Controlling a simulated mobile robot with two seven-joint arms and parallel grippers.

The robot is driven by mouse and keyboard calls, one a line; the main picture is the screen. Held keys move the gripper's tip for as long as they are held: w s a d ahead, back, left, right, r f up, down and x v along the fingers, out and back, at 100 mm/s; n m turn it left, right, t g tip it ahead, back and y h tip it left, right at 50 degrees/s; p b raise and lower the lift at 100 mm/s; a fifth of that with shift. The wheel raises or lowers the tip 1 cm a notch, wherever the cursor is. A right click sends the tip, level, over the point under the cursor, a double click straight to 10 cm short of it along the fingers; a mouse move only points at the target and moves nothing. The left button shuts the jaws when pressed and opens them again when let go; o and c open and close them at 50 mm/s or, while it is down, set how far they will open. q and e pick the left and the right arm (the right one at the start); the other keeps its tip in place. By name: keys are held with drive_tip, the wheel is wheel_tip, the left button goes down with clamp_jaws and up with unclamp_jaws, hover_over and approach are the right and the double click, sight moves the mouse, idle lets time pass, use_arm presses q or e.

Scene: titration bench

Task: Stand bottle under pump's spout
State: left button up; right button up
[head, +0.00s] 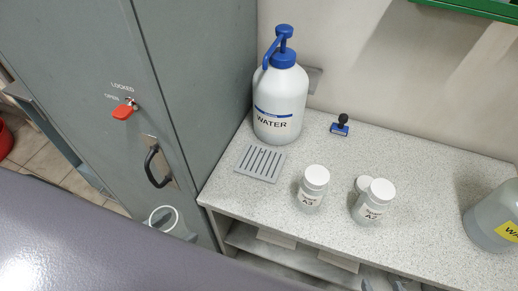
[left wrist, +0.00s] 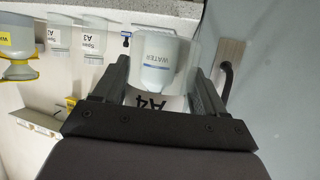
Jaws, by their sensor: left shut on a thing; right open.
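The pump bottle (head: 280,105), labelled WATER with a blue pump head and spout, stands at the back left of the bench. A grey slotted drip tray (head: 245,160) lies in front of it, bare. My left gripper (left wrist: 160,80) is shut on a clear bottle labelled A4 (left wrist: 155,103). In the head view a white open rim (head: 163,218), seemingly this bottle's mouth, shows in front of the cabinet, left of the bench; my arm hides the rest.
White-capped bottles A3 (head: 313,187) and A2 (head: 373,200) stand right of the tray, with another white cap beside A2. A grey cabinet (head: 190,75) with a handle bounds the left.

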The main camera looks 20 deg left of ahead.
use_arm(q)
drive_tip(key=w+d, duration=0.2)
drive_tip(key=w, duration=0.7)
drive_tip(key=w+d, duration=0.3)
drive_tip(key=w, duration=0.6)
drive_tip(key=w+d, duration=0.3)
drive_tip(key=w, duration=0.6)
drive_tip(key=shift+d+r, duration=0.1)
drive_tip(key=shift+w+d+b, duration=0.25)
drive_tip(key=shift+w+b, duration=0.1)
drive_tip(key=shift+w, duration=0.4)
drive_tip(key=shift+w+d+b, duration=0.2)
drive_tip(key=shift+w+b, duration=0.15)
drive_tip(key=shift+w, duration=0.35)
wheel_tip(320, 180, down, 4)
drive_tip(key=b, duration=0.4)
drive_tip(key=shift+r, duration=0.15)
